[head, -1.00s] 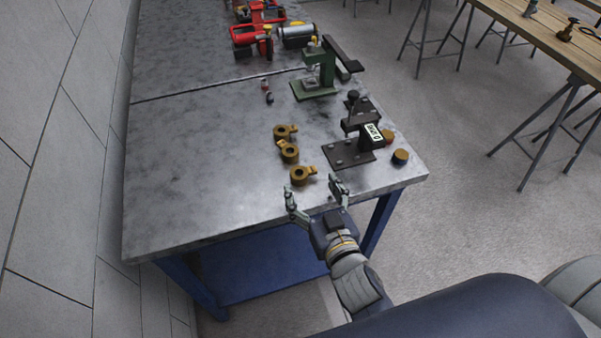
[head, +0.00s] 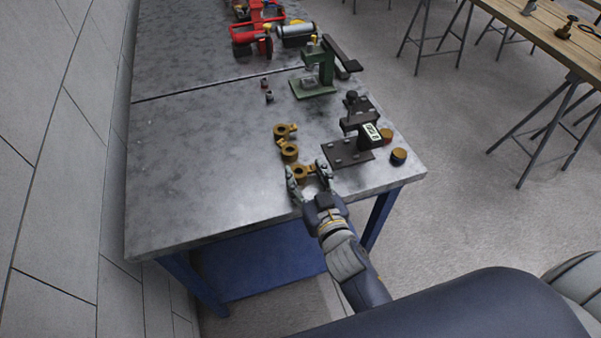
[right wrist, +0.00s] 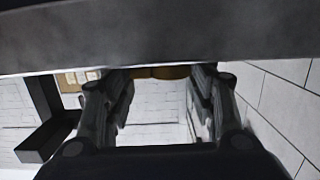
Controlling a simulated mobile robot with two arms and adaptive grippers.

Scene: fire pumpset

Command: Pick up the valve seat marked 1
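Three brass valve seats, each a ring with a tab, lie in a row on the metal bench in the head view: the far one (head: 281,131), the middle one (head: 289,151) and the near one (head: 299,171). I cannot read a number on any of them. My right gripper (head: 307,171) is open, its fingers on either side of the near valve seat, partly hiding it. In the right wrist view the fingers (right wrist: 158,88) stand apart with a brass edge (right wrist: 163,72) beyond them. I cannot tell whether they touch it. My left gripper is not in view.
A dark fixture with a digital display (head: 371,132) stands right of the valve seats, with brass caps (head: 398,156) beside it. A green press (head: 316,78) and a red assembly (head: 258,30) stand farther back. The bench (head: 190,165) is clear on the left.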

